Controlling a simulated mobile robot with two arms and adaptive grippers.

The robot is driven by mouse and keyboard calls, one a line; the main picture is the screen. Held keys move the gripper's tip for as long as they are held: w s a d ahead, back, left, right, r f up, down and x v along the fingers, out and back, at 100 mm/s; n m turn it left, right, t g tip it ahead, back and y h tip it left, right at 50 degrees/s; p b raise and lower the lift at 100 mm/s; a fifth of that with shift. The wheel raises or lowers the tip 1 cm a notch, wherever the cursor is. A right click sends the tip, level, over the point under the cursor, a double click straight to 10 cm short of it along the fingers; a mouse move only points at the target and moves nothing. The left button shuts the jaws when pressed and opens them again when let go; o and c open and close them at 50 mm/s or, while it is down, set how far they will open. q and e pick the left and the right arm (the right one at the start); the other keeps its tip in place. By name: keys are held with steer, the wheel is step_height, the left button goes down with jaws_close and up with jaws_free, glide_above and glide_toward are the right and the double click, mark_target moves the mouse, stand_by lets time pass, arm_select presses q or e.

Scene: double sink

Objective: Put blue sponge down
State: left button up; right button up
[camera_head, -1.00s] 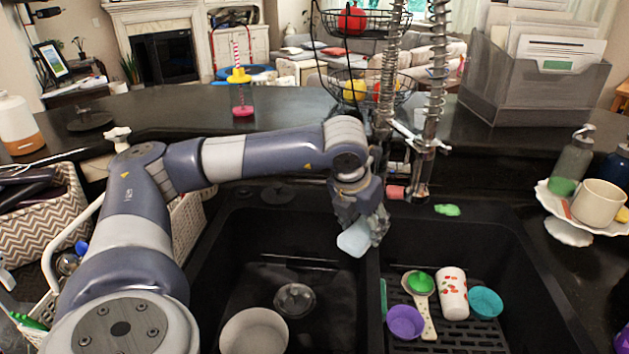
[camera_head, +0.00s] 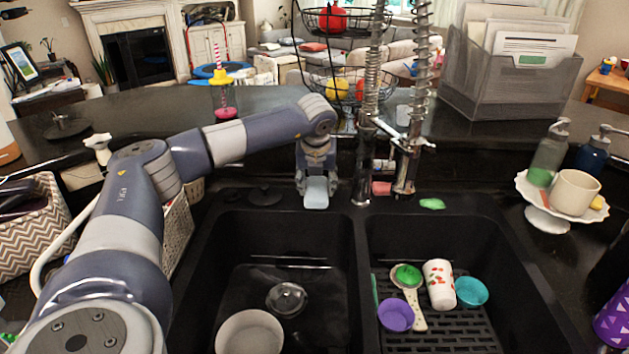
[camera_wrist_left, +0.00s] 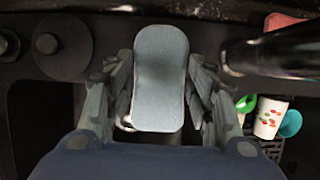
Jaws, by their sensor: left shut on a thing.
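The blue sponge (camera_head: 316,192) is a pale blue rounded block in my left gripper (camera_head: 316,178), above the back ledge of the double sink (camera_head: 362,290) near the divider. In the left wrist view the sponge (camera_wrist_left: 160,78) sits between the two fingers of the left gripper (camera_wrist_left: 160,95), which is shut on it. The faucet (camera_head: 362,170) stands just right of the gripper. Whether the sponge touches the ledge is not clear. My right gripper is not in view.
The left basin holds a white bowl (camera_head: 249,332). The right basin holds a purple cup (camera_head: 396,315), a patterned white cup (camera_head: 439,284), a teal cup (camera_head: 471,292) and a spoon. A green item (camera_head: 432,204) and a pink item (camera_head: 381,188) lie on the ledge behind the right basin.

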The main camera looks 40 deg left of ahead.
mark_target(315, 181)
arm_select(q)
steer(key=w+a, duration=0.2)
steer(key=a, duration=0.1)
steer(key=shift+w+f+p, duration=0.2)
steer(key=shift+w+p, duration=0.1)
steer(key=shift+p, duration=0.05)
step_height(315, 181, down, 3)
steer(key=shift+r+p, duration=0.15)
steer(key=shift+p, duration=0.45)
steer(key=shift+f, duration=0.4)
steer(key=shift+f, duration=0.15)
steer(key=o, duration=1)
steer(key=shift+c, duration=0.2)
